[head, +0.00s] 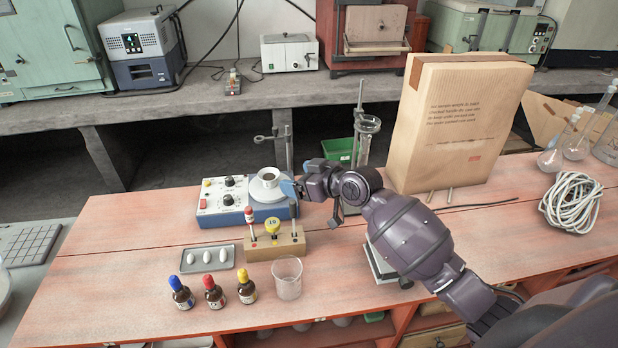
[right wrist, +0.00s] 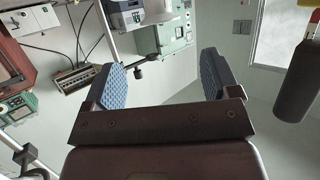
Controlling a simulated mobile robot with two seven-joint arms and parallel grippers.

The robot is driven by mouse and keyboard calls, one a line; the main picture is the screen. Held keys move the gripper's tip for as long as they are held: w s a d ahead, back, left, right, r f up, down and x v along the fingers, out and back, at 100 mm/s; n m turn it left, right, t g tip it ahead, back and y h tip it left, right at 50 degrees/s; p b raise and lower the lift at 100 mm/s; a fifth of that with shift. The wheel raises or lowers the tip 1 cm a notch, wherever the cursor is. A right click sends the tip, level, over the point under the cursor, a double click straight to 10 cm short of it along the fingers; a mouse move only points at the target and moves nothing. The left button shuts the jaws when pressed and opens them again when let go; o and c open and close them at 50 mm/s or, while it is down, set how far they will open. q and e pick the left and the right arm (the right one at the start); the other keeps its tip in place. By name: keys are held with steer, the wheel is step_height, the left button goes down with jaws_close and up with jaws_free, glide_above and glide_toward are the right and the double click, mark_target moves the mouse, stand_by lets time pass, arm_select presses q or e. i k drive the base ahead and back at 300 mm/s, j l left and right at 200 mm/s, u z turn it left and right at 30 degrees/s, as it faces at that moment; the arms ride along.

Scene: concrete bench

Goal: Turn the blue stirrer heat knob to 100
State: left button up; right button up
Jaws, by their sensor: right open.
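The blue stirrer (head: 240,216) stands on the red bench with a white panel facing me. Two black knobs, an upper one (head: 229,181) and a lower one (head: 228,199), sit on the panel; their labels and settings are too small to read. A white cup on a saucer (head: 268,187) rests on its round plate. My right gripper (head: 292,188) is just right of the cup, apart from the knobs. In the right wrist view its two blue-padded fingers (right wrist: 163,80) are spread with nothing between them. My left gripper is out of view.
A tray (head: 207,257), several small bottles (head: 213,292) and a glass beaker (head: 287,278) lie nearer. The front left bench is clear.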

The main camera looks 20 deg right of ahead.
mark_target(229, 180)
steer(key=k+l, duration=0.7)
steer(key=k, duration=0.2)
